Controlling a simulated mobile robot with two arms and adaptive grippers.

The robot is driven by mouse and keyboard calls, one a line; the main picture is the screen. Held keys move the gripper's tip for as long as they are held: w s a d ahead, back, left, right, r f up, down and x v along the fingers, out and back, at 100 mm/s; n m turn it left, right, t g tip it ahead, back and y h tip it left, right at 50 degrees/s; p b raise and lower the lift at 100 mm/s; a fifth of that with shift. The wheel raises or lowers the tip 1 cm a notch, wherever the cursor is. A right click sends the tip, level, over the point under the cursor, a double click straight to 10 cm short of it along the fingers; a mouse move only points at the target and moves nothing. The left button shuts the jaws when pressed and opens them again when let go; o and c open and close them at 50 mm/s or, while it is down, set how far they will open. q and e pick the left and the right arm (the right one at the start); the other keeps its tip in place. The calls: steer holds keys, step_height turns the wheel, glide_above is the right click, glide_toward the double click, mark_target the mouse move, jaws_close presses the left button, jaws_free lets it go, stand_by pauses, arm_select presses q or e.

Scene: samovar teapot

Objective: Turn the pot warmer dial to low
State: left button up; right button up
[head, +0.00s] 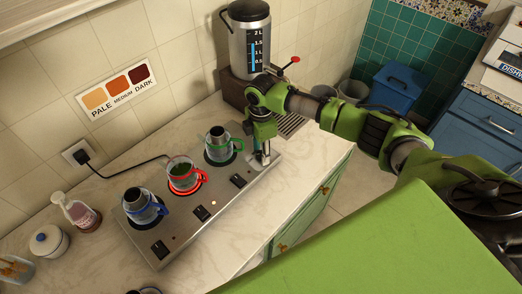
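The pot warmer (178,224) is a long metal plate unit lying on the counter. Its front edge carries black dials: one at the left (160,249), one in the middle (201,213) and one at the right (238,180). Three pots stand on it: a blue-handled pot (138,203), a red-handled glass pot (181,175) with dark green contents, and a green-handled pot (218,143). My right gripper (262,158) points down at the warmer's right end, beside the green-handled pot. Its finger opening is too small to tell. My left gripper is out of view.
A metal dispenser (248,45) with a litre scale and red-knobbed lever stands behind the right arm. A pump bottle (77,212) and lidded white jar (48,241) stand at left. A black cord (125,171) runs to the wall socket. Counter in front of the warmer is mostly clear.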

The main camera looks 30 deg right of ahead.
mark_target(261, 153)
step_height(261, 153, up, 12)
stand_by(0.6)
steer(key=shift+f, duration=0.1)
stand_by(0.4)
